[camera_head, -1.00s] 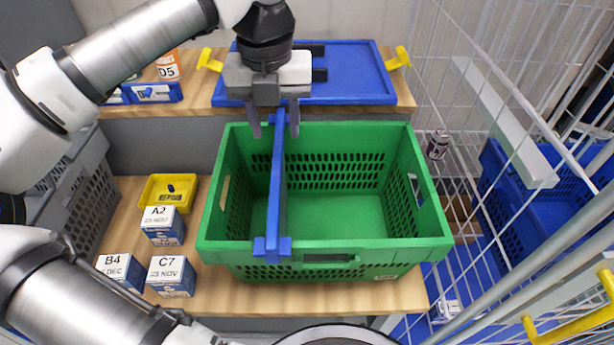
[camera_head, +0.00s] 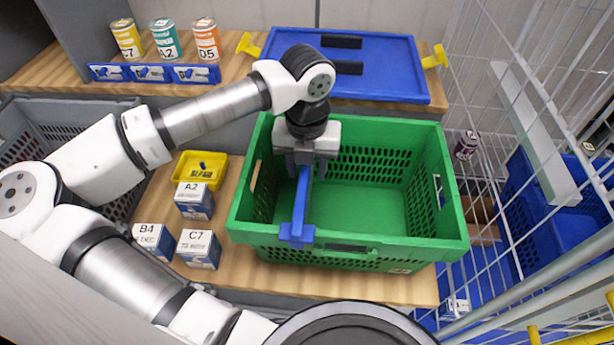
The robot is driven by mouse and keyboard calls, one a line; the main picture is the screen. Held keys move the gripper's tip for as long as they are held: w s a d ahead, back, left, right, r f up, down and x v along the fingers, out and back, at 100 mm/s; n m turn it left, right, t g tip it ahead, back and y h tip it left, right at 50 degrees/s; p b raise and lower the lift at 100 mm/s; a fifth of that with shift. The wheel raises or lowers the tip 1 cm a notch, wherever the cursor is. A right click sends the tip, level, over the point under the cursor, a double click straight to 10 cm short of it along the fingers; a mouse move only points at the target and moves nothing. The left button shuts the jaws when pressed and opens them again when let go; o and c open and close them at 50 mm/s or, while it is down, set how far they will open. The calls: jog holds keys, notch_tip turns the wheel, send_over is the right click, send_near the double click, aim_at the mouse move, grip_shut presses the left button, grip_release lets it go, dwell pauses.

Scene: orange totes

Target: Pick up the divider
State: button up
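The divider (camera_head: 300,205) is a thin blue upright panel with a wider foot at its near end. It spans the green crate (camera_head: 400,243) from front to back, left of the crate's middle. Its near end sits over the crate's front rim. My gripper (camera_head: 306,172) points down over the divider's middle-to-far part, with one finger on each side. The fingers look spread apart, wider than the panel. The gripper hides the divider's far end.
A blue lid (camera_head: 390,70) with yellow handles lies on the shelf behind. A yellow bin (camera_head: 183,170) and several labelled boxes (camera_head: 200,247) stand left of the crate. A wire cage (camera_head: 530,130) borders the right side. The crate's right part is empty.

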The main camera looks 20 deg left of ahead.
jog(key=shift+f, duration=0.45)
jog(key=shift+c, duration=0.3)
grip_shut()
jog(key=shift+r, duration=0.15)
